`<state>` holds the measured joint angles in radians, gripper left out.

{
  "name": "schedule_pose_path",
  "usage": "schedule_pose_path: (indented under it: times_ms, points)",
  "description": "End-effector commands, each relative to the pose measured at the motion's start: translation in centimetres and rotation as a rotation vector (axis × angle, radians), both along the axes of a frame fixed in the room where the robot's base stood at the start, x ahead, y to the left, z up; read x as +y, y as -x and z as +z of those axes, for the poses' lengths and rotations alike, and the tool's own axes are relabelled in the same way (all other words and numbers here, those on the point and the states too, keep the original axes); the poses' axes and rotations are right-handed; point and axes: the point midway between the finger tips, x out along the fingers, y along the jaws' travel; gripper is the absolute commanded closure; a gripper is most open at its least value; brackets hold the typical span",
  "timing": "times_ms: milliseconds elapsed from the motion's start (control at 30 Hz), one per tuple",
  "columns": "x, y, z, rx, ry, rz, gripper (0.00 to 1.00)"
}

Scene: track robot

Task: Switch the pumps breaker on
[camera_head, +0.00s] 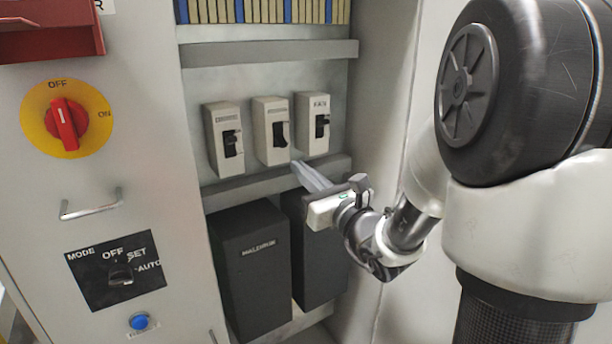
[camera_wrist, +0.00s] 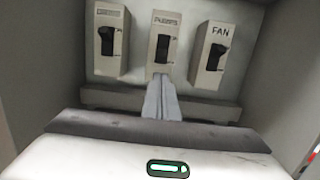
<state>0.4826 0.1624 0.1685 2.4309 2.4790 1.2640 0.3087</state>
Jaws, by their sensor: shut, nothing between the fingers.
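The pumps breaker (camera_wrist: 164,43) is the middle of three pale breakers and has a black toggle. Its label reads PUMPS in the wrist view. In the head view the same pumps breaker (camera_head: 270,131) stands between the two others, with its toggle at the right of its face. My gripper (camera_head: 298,166) is shut and empty, its fingertips just below the pumps breaker. In the wrist view my gripper (camera_wrist: 161,80) points up at the breaker's lower end. I cannot tell whether the tips touch it.
The fan breaker (camera_head: 313,123) is close on the right, and another breaker (camera_head: 224,140) is on the left. A grey rail (camera_head: 235,187) runs below them, above dark boxes (camera_head: 252,262). A red rotary switch (camera_head: 67,125) and a mode selector (camera_head: 120,277) are on the left panel.

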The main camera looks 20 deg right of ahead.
Motion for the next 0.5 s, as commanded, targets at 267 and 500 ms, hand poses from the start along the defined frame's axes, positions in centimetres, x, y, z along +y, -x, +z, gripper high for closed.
schedule_pose_path:
  times_ms: [267,500]
  points:
    - [1.5,-4.4,0.6,-0.001,-0.001,0.002,1.00]
    - [1.9,-5.8,0.9,0.000,-0.001,0.000,1.00]
